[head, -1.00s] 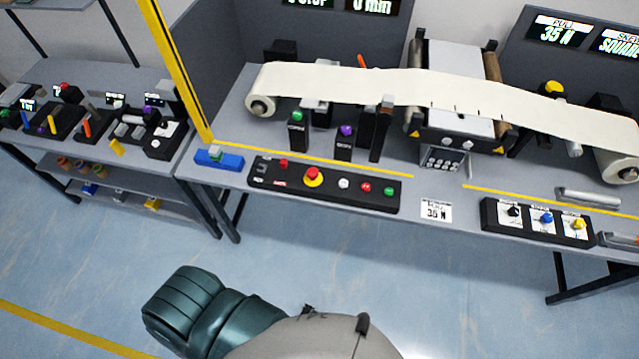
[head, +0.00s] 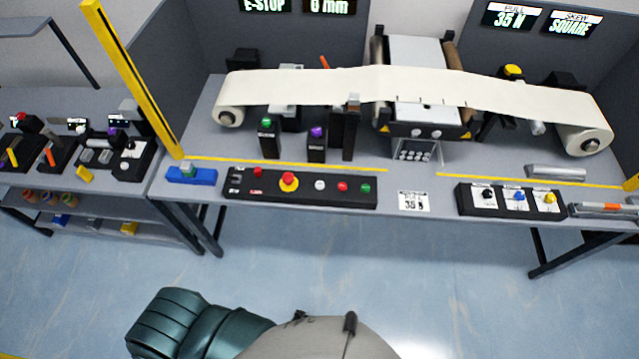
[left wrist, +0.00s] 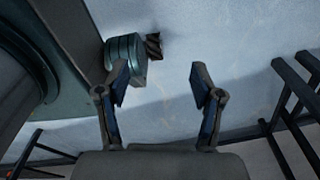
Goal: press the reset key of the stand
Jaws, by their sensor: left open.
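The black control panel (head: 215,184) of the stand lies along the front edge of the bench in the head view. On it are a red mushroom button on a yellow base (head: 289,181), a white button (head: 320,185), a red button (head: 342,187), a green button (head: 365,188) and a small red one (head: 258,172). Their labels are too small to read, so I cannot tell which is the reset key. My left gripper (left wrist: 160,88) is open and empty in the left wrist view, above the floor and away from the panel. My right gripper is not in view.
A display (head: 267,5) reads E-STOP. A white web (head: 330,88) runs between rolls over the bench. A yellow post (head: 130,80) stands at its left end. A three-knob panel (head: 511,200) lies at right. The floor (head: 420,270) in front is clear.

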